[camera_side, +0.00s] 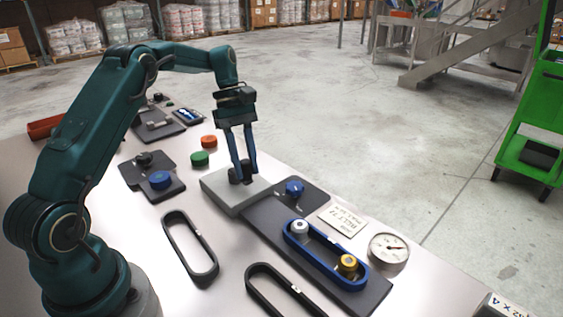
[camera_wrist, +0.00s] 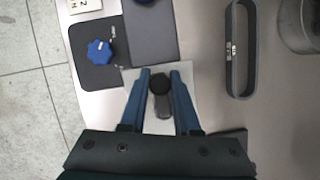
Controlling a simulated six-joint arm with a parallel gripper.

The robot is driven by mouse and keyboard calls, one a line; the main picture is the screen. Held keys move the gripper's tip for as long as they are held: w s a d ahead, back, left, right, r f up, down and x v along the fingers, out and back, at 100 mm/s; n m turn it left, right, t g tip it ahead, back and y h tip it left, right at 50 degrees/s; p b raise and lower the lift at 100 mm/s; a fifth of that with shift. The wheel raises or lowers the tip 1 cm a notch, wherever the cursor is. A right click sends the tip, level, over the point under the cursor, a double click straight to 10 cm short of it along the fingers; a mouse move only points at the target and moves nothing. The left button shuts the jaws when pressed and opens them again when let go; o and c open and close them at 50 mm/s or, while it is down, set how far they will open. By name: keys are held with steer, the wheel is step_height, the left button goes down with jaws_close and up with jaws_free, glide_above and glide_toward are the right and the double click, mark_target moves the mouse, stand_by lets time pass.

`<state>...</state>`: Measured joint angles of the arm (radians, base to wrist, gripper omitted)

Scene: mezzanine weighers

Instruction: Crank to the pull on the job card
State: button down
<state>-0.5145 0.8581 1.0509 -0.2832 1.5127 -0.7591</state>
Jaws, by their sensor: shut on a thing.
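My gripper (camera_side: 241,176) points down and is shut on the black crank knob, on top of a pale grey block (camera_side: 223,199). In the wrist view the round crank knob (camera_wrist: 160,84) sits between my blue fingertips, with a short dark crank arm (camera_wrist: 164,105) running from it toward my palm. A white job card (camera_side: 342,220) lies beside the rig; its writing is too small to read surely. A round dial gauge (camera_side: 388,249) stands at the plate's right; its reading is unclear. A blue belt (camera_side: 315,263) loops around a silver pulley (camera_side: 300,230) and a gold pulley (camera_side: 348,265).
A blue knob (camera_side: 294,188) on a dark plate is close to the crank. Two loose black belts (camera_side: 190,247) (camera_side: 283,290) lie in front. Red (camera_side: 209,141) and green (camera_side: 200,158) round pieces and a plate with a blue disc (camera_side: 160,180) stand behind and left.

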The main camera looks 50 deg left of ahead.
steer(key=m, duration=0.2)
steer(key=s+m+g, duration=0.1)
steer(key=s+m+y, duration=0.1)
steer(key=m, duration=0.1)
steer(key=shift+s+a+m+g, duration=0.1)
steer(key=shift+a+m+g, duration=0.2)
steer(key=shift+g, duration=0.1)
steer(key=m, duration=0.1)
steer(key=s+a+m+y, duration=0.1)
steer(key=m, duration=0.1)
steer(key=m+g, duration=0.1)
steer(key=m, duration=0.1)
steer(key=shift+s+a+y, duration=0.15)
steer(key=shift+s+y, duration=0.15)
steer(key=shift+y, duration=0.1)
steer(key=shift+m, duration=0.3)
steer(key=c, duration=0.6)
jaws_free()
steer(key=shift+c, duration=0.2)
